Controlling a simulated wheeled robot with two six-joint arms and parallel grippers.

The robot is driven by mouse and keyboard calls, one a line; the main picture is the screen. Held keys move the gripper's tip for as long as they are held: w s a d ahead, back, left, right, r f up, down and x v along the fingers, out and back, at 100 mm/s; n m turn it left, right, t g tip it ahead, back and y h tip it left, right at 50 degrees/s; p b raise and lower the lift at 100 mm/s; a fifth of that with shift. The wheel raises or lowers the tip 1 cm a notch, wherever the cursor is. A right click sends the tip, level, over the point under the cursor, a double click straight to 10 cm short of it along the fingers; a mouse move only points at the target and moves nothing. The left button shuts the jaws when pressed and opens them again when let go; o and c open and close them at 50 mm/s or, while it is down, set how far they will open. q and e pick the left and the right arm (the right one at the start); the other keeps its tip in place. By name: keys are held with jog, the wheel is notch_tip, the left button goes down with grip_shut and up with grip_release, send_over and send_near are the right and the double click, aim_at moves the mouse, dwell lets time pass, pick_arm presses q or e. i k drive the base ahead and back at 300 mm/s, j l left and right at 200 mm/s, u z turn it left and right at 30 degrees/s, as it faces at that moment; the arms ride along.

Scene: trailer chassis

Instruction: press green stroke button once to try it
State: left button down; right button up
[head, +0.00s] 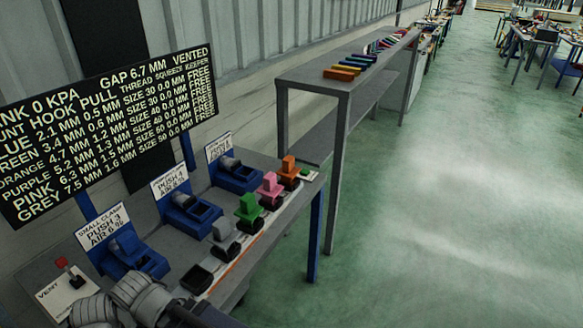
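A green block-shaped piece (248,207) stands upright on a dark base on the bench, in a row between a grey piece (222,229) and a pink piece (270,186). I cannot tell whether this green piece is the stroke button. An orange piece (289,167) stands at the far end of the row. A black board (110,125) with pale text has a green row among its colour rows; the rows end in "FREE". Grey rounded links of my arm show at the bottom left, below the green piece and apart from it. Neither gripper's fingertips show.
A vent panel (66,291) with a red-topped lever is at the near left. A grey shelf (345,75) holds coloured bars.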

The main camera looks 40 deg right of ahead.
aim_at(305, 172)
jog(key=z, duration=1.6)
